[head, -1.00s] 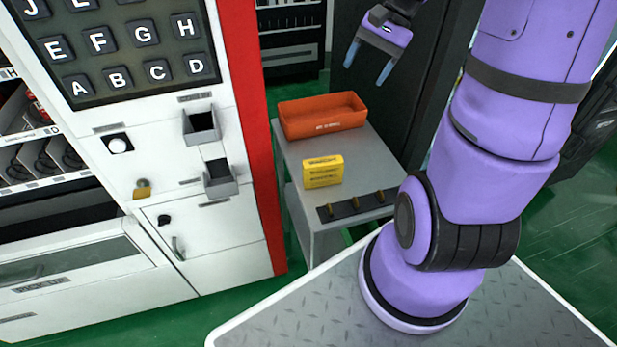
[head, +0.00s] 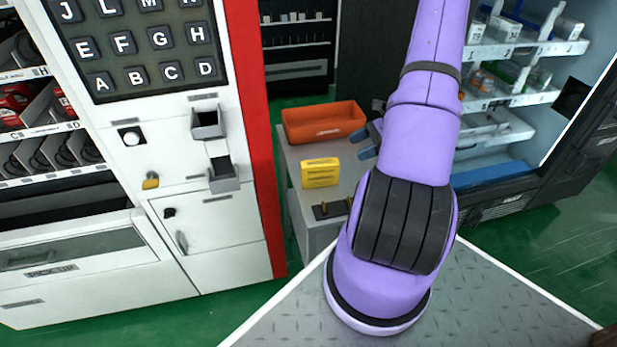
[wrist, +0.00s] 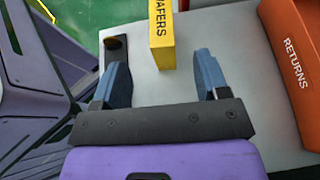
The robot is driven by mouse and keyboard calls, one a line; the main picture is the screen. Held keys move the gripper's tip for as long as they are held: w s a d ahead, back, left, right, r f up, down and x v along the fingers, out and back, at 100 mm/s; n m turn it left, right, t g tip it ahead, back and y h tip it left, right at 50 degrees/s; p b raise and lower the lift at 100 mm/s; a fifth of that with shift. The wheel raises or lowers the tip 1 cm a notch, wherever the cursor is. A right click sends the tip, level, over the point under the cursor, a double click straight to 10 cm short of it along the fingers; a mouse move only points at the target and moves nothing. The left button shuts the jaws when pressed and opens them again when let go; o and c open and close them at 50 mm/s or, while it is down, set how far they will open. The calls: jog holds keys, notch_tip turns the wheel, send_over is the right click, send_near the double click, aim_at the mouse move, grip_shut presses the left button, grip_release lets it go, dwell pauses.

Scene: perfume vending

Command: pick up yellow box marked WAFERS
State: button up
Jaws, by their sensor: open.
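The yellow box marked WAFERS (head: 320,173) stands upright on a small grey table (head: 297,210) beside the vending machine.
An orange RETURNS bin (head: 324,122) is behind the box, and it shows at right in the wrist view (wrist: 298,62). A dark strip with brass pegs (head: 330,209) lies in front of the box. The white vending machine (head: 190,235) with a red side stands left. An open shelf cabinet (head: 505,95) is at right.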

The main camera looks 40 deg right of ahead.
aim_at(330, 161)
jog(key=shift+m, duration=0.3)
jog(key=x, duration=1.1)
jog(key=shift+f, duration=0.4)
jog(key=shift+c, duration=0.5)
jog(key=c, duration=1)
